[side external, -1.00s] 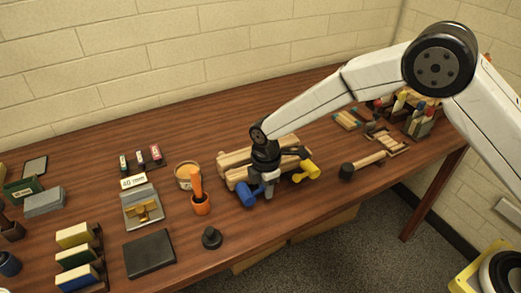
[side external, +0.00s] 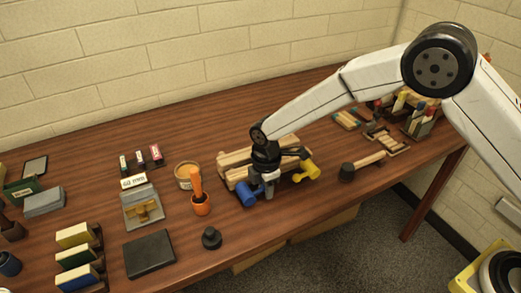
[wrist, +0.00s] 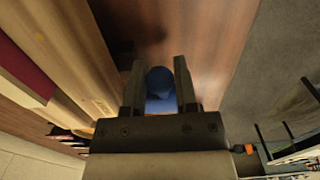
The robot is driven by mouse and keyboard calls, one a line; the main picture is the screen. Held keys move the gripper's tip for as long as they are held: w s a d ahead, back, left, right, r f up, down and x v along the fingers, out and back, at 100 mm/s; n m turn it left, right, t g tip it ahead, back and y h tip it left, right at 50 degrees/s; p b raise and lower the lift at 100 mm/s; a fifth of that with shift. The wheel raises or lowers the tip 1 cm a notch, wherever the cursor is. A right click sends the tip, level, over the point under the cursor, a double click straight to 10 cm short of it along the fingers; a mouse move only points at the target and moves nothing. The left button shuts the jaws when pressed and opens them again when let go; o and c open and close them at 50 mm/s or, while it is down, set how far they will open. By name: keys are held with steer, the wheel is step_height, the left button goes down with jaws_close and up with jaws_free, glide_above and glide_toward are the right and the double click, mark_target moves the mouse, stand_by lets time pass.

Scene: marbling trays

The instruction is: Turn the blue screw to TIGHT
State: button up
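The blue screw (side external: 249,194) has a thick handle and stands at the front left end of a wooden press (side external: 234,160) in the side view. A yellow screw (side external: 309,171) sits at the press's right end. My gripper (side external: 268,188) is low at the blue screw, just right of its handle. No TIGHT mark can be made out; my gripper hides part of the screw.
A black knob (side external: 211,239) is in front. A mallet (side external: 362,165) lies to the right. The table's front edge is close to my gripper.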

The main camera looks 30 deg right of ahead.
jaws_close()
steer(key=o, duration=0.5)
jaws_free()
steer(key=shift+r, duration=0.1)
steer(key=shift+r, duration=2.9)
